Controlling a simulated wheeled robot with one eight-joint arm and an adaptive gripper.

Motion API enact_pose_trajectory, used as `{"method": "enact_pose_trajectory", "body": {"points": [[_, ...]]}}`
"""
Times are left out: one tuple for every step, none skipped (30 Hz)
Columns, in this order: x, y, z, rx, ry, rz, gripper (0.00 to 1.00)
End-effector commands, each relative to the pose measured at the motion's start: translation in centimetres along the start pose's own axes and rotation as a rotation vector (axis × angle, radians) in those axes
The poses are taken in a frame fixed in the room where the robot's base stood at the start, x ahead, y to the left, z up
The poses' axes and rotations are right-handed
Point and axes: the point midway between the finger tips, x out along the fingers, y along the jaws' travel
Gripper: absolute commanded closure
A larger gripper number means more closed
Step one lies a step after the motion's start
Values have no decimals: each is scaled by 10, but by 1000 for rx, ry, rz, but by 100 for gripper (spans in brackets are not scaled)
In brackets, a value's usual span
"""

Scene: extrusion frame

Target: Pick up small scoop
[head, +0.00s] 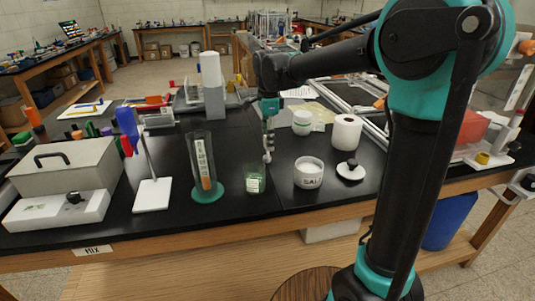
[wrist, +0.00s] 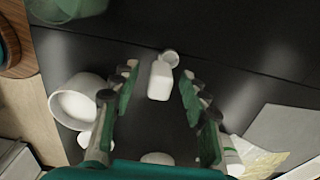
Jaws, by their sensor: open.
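A small white piece that looks like the small scoop (wrist: 160,82) shows in the wrist view, with a pale block-like body and a small round end pointing up the picture. It lies between the two fingers of my gripper (wrist: 158,92), with dark gaps on both sides. In the head view my gripper (head: 268,128) points down over the black bench, and the small scoop (head: 267,157) appears as a small pale shape just below it. My gripper is open and not closed on anything. The scoop's exact shape is too small to tell.
The white salt jar (head: 308,174) stands close on the right, with a black-knobbed lid (head: 351,171) beyond it. A green-tinted beaker (head: 255,180) and a tall cylinder (head: 201,165) stand on the left. A white jar (head: 302,123) and white roll (head: 346,132) stand behind.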

Motion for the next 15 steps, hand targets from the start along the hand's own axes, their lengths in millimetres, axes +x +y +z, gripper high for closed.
{"method": "enact_pose_trajectory", "body": {"points": [[2,0,0,0,0,0,55],[3,0,0,0,0,0,55],[3,0,0,0,0,0,55],[3,0,0,0,0,0,55],[3,0,0,0,0,0,55],[3,0,0,0,0,0,55],[3,0,0,0,0,0,55],[3,0,0,0,0,0,56],[3,0,0,0,0,0,61],[3,0,0,0,0,0,65],[3,0,0,0,0,0,69],[3,0,0,0,0,0,74],[2,0,0,0,0,0,78],[2,0,0,0,0,0,81],[2,0,0,0,0,0,86]]}}
